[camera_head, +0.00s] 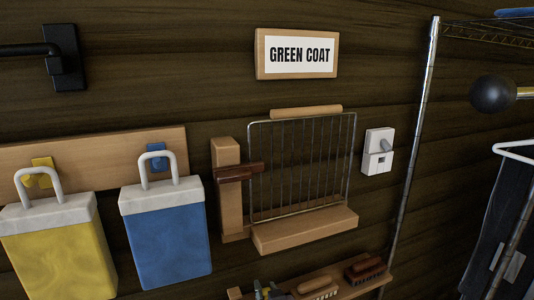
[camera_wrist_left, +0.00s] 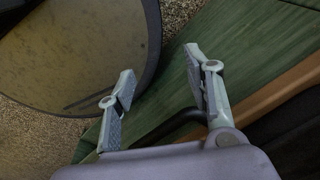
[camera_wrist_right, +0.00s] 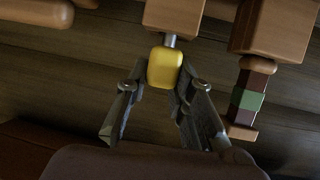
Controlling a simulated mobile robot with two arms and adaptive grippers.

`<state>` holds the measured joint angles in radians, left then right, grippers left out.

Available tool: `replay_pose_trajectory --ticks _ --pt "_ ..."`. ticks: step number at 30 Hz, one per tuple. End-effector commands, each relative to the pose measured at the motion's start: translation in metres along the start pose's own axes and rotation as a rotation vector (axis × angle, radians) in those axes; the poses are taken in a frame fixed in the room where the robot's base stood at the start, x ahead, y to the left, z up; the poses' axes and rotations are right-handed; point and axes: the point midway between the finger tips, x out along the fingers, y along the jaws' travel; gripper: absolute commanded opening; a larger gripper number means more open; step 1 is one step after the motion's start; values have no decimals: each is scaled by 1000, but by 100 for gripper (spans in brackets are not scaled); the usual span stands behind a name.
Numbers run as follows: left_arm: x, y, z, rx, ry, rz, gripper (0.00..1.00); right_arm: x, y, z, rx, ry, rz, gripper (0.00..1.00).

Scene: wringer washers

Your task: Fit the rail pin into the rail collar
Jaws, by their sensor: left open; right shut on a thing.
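My right gripper (camera_wrist_right: 162,80) is shut on a yellow block (camera_wrist_right: 165,67) with a short silver shaft (camera_wrist_right: 170,41) at its far end; I take this to be the rail pin. The shaft points at a wooden block (camera_wrist_right: 174,14); I cannot tell whether it touches or enters it. In the head view the right gripper (camera_head: 265,290) shows only at the bottom edge, left of a brush shelf (camera_head: 343,284). I cannot clearly identify the rail collar. My left gripper (camera_wrist_left: 160,70) is open and empty in the left wrist view and out of the head view.
A wire rack (camera_head: 300,165) stands on the wall beside a wooden post (camera_head: 229,205). A blue bag (camera_head: 168,235) and a yellow bag (camera_head: 60,250) hang left. A metal pole (camera_head: 412,145) stands right. Below my left gripper are green cloth (camera_wrist_left: 250,60) and a round dark-rimmed thing (camera_wrist_left: 75,50).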

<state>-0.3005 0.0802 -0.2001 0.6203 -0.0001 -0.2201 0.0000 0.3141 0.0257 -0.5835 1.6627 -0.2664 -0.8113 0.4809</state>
Motion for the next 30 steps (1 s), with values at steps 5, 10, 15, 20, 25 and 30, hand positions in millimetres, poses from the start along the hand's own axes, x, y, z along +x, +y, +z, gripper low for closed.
replay_pose_trajectory --ticks 5,10,15,20,25,30 --pt "-12 0 -2 0 1 0 47 -5 0 -11 1 0 0 0" --pt "-20 0 -2 0 1 1 47 -8 0 -19 0 0 0 0" --pt "-29 0 -3 0 1 1 47 -11 0 -26 0 0 0 0" --pt "-37 0 -4 0 1 1 47 -14 0 -34 0 0 0 0" --pt "-45 0 -5 0 1 1 47 -17 0 -41 0 0 0 0" --pt "-54 0 -6 0 1 1 47 -20 0 -49 0 0 0 0"
